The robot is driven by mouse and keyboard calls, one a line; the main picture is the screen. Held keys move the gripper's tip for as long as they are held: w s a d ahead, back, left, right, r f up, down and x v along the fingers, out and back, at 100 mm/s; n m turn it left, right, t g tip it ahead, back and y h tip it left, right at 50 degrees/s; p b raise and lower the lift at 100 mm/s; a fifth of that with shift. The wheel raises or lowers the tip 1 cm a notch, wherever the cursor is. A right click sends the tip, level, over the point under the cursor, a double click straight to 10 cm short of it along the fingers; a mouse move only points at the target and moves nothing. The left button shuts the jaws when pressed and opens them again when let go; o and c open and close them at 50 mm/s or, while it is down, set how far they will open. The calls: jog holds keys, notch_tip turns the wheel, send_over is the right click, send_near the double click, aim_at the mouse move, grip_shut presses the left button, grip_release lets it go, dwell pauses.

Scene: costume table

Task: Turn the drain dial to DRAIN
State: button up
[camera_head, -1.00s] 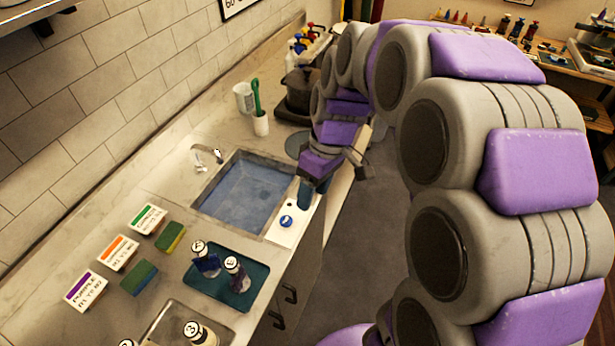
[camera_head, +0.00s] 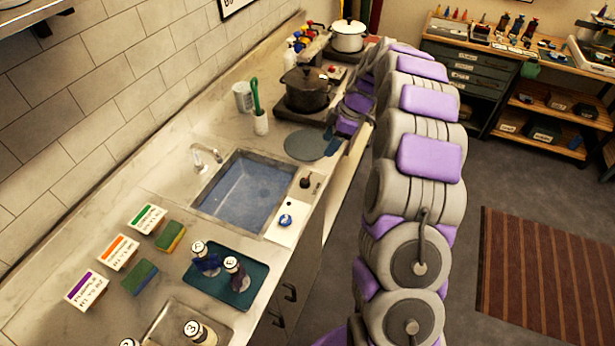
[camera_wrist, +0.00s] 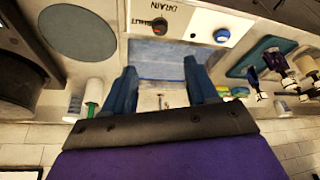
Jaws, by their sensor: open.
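The drain dial (camera_head: 305,182) is a small dark knob on the sink's front rim, at the right end. The sink (camera_head: 248,190) holds bluish water. My gripper (camera_head: 334,144) is beyond and to the right of the dial, apart from it. In the wrist view my gripper (camera_wrist: 162,82) has its two blue fingers spread with nothing between them.
A blue knob (camera_head: 286,221) on a white plate is near the dial. A round grey mat (camera_head: 304,146), a dark pot (camera_head: 306,90) and a cup with a green brush (camera_head: 260,122) stand beyond the sink. A teal tray (camera_head: 240,290) with bottles is in front.

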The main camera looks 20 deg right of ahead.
aim_at(305, 180)
jog(key=b+x, duration=0.2)
jog(key=x, duration=1.5)
jog(key=shift+w+f, duration=0.15)
jog(key=shift+f, duration=0.1)
jog(key=c, duration=1)
jog(key=shift+c, duration=0.2)
